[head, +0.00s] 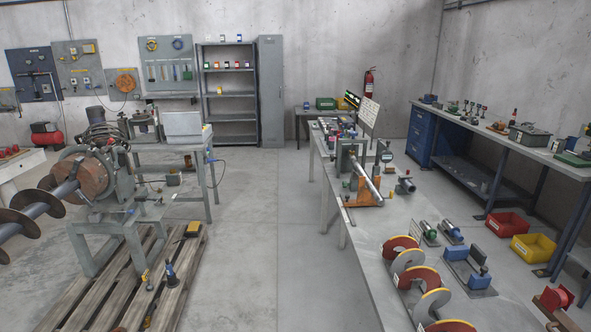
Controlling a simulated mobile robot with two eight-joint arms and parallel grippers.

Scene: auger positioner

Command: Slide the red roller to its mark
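Neither of my grippers shows in the head view. A red, round, spool-like part (555,297) sits on a brown base at the lower right edge. I cannot tell whether it is the red roller. A fixture with an orange base (363,203) and a slanted silvery rod (369,182) stands on the long grey bench (362,258). Small coloured parts on it are too small to tell apart. No roller mark can be made out.
Red and grey auger flights (401,247) lie on the near bench. A red bin (507,225) and a yellow bin (533,247) stand to the right. A large auger machine (95,180) and a wooden pallet (110,290) are at left. The middle floor (262,230) is clear.

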